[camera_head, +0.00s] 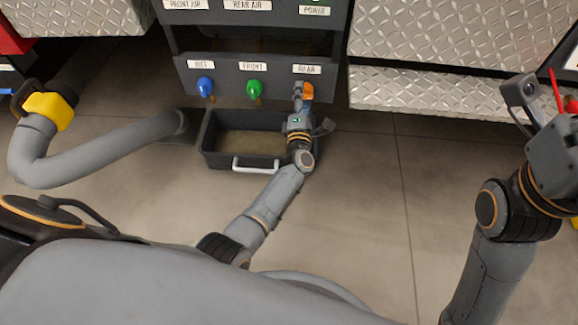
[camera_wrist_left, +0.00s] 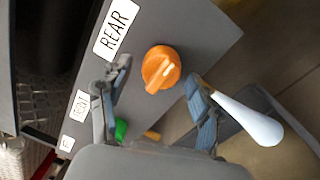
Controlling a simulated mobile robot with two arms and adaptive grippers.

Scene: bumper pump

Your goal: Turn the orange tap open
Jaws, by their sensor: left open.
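The orange tap (camera_head: 307,91) sits on the dark panel under the REAR label, at the right of the row of taps. In the left wrist view the orange tap (camera_wrist_left: 161,68) shows its round face and ridge, just beyond and between my open fingers. My left gripper (camera_head: 301,100) is in front of it and hides part of it. In the left wrist view the left gripper (camera_wrist_left: 157,100) has its fingers apart with nothing held. I cannot tell whether a finger touches the tap. My right arm shows at the right, but its fingertips are not clear.
A blue tap (camera_head: 205,86) and a green tap (camera_head: 254,88) are left of the orange one. A dark tray (camera_head: 212,155) with a white handle (camera_head: 255,164) stands on the floor below. Diamond-plate panels (camera_head: 440,92) flank the right side. A grey hose (camera_head: 95,152) lies left.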

